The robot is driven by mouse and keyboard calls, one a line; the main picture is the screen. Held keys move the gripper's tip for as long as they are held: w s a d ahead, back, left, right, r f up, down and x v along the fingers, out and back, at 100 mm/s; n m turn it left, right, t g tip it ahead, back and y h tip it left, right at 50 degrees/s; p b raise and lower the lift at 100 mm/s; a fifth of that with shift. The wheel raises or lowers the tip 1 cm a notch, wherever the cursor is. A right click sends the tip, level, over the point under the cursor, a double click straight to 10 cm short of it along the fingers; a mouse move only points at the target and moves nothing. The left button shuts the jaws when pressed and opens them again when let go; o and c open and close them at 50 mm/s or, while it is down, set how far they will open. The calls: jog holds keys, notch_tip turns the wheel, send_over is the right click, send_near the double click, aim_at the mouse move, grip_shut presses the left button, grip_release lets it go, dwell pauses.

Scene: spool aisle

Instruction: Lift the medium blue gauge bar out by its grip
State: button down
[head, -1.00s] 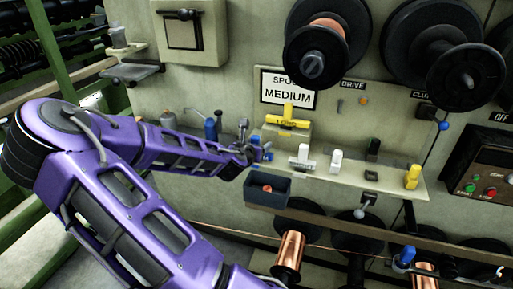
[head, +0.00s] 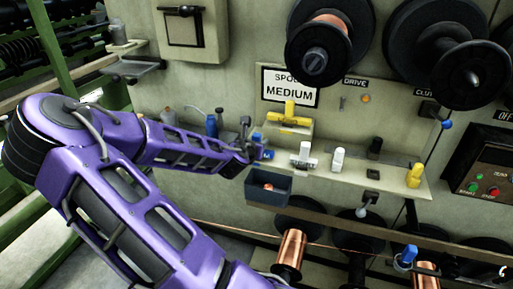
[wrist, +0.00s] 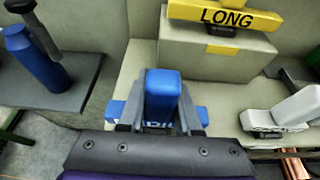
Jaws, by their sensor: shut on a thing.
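The blue gauge bar (wrist: 122,112) lies below the yellow bar's step in the wrist view, its lettering mostly hidden by my fingers. Its upright blue grip (wrist: 162,92) stands between my two fingers. My gripper (wrist: 163,108) is shut on this grip, one finger on each side. In the head view the blue bar (head: 268,155) shows only as small patches by my gripper (head: 256,150), at the left end of the pale ledge. I cannot tell whether the bar is clear of the ledge.
A yellow bar marked LONG (wrist: 225,17) sits on a raised step behind right. A white bar (wrist: 280,119) is to the right. A blue bottle (wrist: 35,62) stands on a grey shelf at left. A dark bin (head: 268,190) hangs below the ledge.

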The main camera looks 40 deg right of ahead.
jog(key=shift+r, duration=0.1)
notch_tip(320, 180, up, 10)
jog(key=p, duration=0.3)
dwell(0.3)
